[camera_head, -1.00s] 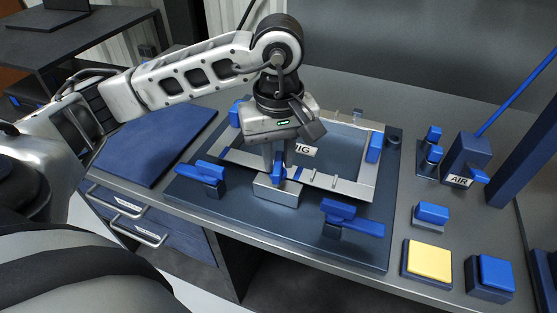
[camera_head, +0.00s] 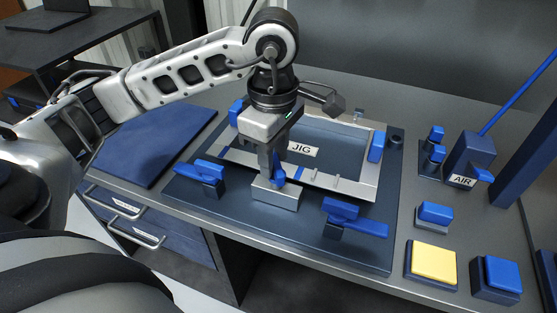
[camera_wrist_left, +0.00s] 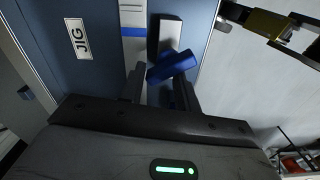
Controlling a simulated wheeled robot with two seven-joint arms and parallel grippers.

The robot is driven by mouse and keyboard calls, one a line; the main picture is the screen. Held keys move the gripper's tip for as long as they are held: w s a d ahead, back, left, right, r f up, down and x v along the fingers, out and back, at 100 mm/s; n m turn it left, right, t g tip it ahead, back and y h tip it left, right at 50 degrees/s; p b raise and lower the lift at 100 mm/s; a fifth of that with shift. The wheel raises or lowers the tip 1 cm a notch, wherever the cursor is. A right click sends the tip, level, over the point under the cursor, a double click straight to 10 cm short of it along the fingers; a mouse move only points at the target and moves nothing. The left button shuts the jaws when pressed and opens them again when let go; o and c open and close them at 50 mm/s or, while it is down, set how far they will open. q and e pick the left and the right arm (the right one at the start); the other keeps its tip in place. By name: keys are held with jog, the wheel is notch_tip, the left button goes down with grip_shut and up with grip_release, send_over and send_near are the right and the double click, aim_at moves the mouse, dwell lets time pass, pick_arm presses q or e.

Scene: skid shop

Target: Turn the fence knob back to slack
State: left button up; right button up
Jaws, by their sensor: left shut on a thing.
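The fence knob (camera_head: 279,174) is a small blue bar on a light grey block (camera_head: 275,197) at the front edge of the jig frame. My left gripper (camera_head: 271,177) points down over the block, shut on the knob. In the left wrist view the blue knob (camera_wrist_left: 173,65) lies slanted across the tips of my left gripper (camera_wrist_left: 162,82), and the fingers partly hide it. My right gripper is not in view.
Blue clamps stand left (camera_head: 208,174) and right (camera_head: 350,217) of the block on the dark jig plate (camera_head: 385,200). A yellow button (camera_head: 434,262), blue button (camera_head: 499,274) and AIR valve (camera_head: 467,160) are at the right. A blue mat (camera_head: 150,150) lies at the left.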

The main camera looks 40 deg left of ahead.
pick_arm(q)
jog(key=shift+w+d+r+n, duration=0.1)
jog(key=shift+d+n, duration=0.05)
jog(key=shift+n, duration=0.15)
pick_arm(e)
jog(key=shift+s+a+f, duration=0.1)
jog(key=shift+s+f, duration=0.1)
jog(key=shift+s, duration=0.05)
